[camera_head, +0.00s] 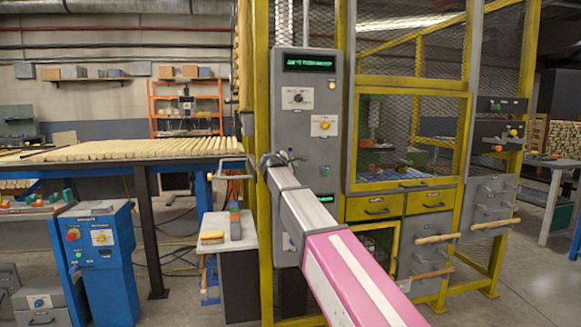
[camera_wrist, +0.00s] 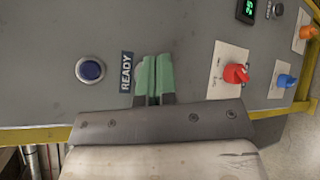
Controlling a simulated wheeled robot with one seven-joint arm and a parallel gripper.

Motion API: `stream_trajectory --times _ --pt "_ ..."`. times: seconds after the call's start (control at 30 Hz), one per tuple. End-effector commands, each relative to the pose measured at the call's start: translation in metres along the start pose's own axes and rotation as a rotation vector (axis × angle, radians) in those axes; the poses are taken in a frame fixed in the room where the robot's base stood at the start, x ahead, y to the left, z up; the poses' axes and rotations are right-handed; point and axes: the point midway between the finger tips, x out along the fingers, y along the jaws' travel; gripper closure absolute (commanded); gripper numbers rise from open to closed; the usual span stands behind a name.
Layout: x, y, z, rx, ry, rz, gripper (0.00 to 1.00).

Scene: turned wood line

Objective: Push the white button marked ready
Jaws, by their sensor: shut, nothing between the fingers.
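A dark label reading READY (camera_wrist: 126,73) shows sideways on a grey panel (camera_wrist: 60,40) in the wrist view. A round button (camera_wrist: 91,70) with a silver ring sits left of the label; its face looks dark blue, not white. My gripper (camera_wrist: 154,62) is shut and empty, its green fingertips just right of the label and apart from the button. I cannot tell whether the tips touch the panel. In the head view my gripper (camera_head: 278,158) is at the grey control column (camera_head: 300,95), and my arm hides part of that column, with no ready button visible there.
A red knob (camera_wrist: 236,74), a blue knob (camera_wrist: 287,81) and an orange knob (camera_wrist: 307,32) stick out right of my gripper in the wrist view. A yellow frame (camera_head: 264,250) edges the column. A small white table (camera_head: 222,243) stands to the left.

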Motion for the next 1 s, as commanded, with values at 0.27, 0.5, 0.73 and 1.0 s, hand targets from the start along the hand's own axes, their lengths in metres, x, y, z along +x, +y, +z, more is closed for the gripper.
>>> stream_trajectory --times 0.27,0.5,0.73,1.0 --pt "0.0 0.0 0.0 0.0 0.0 0.0 1.0" --pt "0.0035 0.0029 -0.0025 0.0 0.0 0.0 1.0" --pt "0.0061 0.0047 -0.0043 0.0 0.0 0.0 1.0" --pt "0.0061 0.0046 -0.0043 0.0 0.0 0.0 1.0"
